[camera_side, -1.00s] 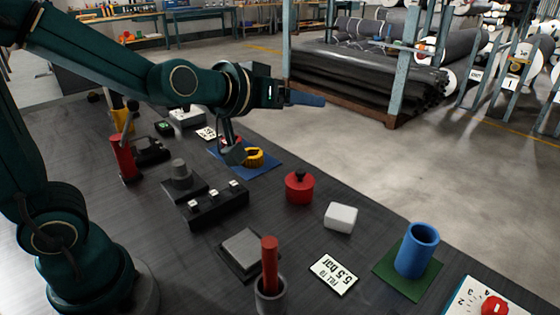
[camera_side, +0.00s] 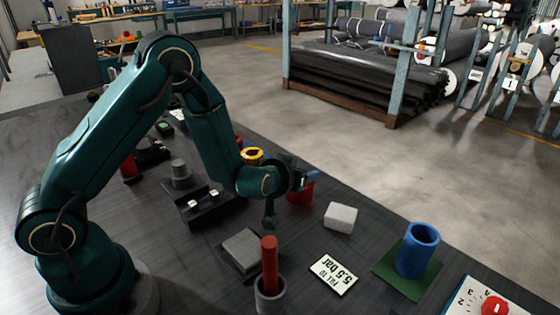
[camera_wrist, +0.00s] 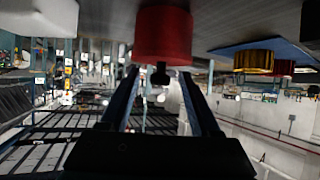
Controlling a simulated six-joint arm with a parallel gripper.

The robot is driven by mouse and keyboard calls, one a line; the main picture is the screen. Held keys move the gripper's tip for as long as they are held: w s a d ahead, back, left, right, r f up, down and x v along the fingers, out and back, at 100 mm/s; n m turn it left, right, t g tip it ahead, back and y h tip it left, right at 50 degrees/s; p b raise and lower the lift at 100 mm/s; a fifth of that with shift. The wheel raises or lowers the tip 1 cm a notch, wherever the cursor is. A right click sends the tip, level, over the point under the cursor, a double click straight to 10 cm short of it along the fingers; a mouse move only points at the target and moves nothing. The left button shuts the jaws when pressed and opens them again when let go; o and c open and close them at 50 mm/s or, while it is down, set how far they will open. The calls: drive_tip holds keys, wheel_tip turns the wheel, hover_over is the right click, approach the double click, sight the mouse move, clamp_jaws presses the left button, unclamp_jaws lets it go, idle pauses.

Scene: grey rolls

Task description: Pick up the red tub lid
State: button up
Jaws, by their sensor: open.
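The red tub (camera_side: 303,194) stands upright on the dark bench, with its upper part hidden behind my gripper in the side view. In the wrist view, which is upside down, the red tub (camera_wrist: 163,35) is at top centre. The lid's dark knob (camera_wrist: 160,76) hangs below it in the picture, between my two fingers. My gripper (camera_side: 312,175) is level at the height of the tub's top. In the wrist view my gripper (camera_wrist: 160,82) is open, with a gap on both sides of the knob. Whether the fingertips reach past the knob is unclear.
A white block (camera_side: 340,217) stands right of the tub. A black switch box (camera_side: 213,206) and a grey block on a dark base (camera_side: 242,249) are to its left. A yellow ring-like part (camera_side: 252,156) lies behind. A blue cup (camera_side: 416,250) is far right.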

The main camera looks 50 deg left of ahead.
drive_tip(key=shift+x, duration=1.15)
clamp_jaws()
